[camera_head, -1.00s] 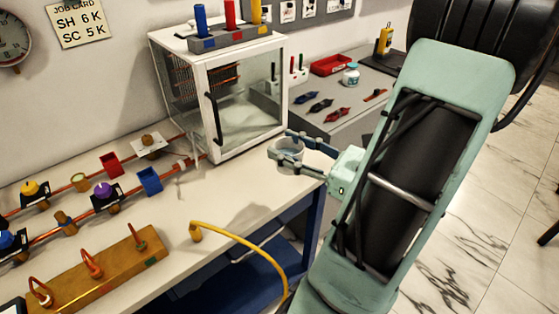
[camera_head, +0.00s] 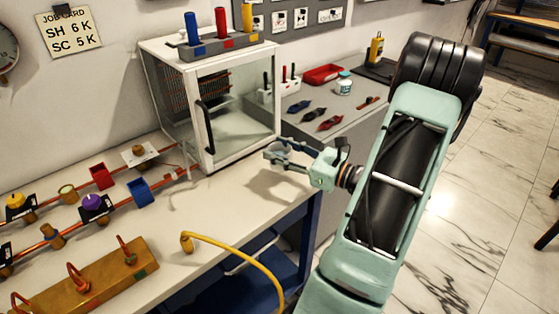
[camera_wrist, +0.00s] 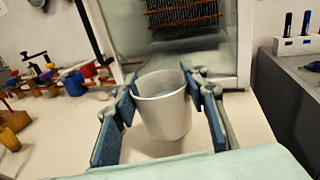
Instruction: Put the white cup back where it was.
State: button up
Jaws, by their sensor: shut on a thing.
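My gripper (camera_head: 295,158) is shut on the white cup (camera_wrist: 163,105), with one blue-padded finger on each side of it. In the wrist view the cup looks upright, and I look down into its open top. In the head view the cup (camera_head: 277,152) is small and partly hidden by the fingers. It is held above the white bench top (camera_head: 235,207), in front of the right side of the glass-walled cabinet (camera_head: 213,100). A shadow lies on the bench below it.
A yellow hose (camera_head: 235,246) hangs over the front edge. A grey side bench (camera_head: 350,125) holds clips and a red tray (camera_head: 323,75).

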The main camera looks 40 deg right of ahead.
jog(key=shift+w+d+f, duration=0.1)
jog(key=shift+w+f, duration=0.05)
jog(key=shift+f, duration=0.8)
jog(key=shift+w+d+f, duration=0.1)
jog(key=shift+f, duration=0.8)
jog(key=shift+f+b, duration=0.2)
jog(key=shift+b, duration=0.15)
jog(key=o, duration=1.2)
jog(key=shift+o, duration=0.2)
jog(key=shift+r, duration=0.15)
jog(key=shift+s+d, duration=0.1)
jog(key=shift+s, duration=0.15)
jog(key=v, duration=1.1)
jog(key=shift+s, duration=0.25)
jog(key=shift+d, duration=0.1)
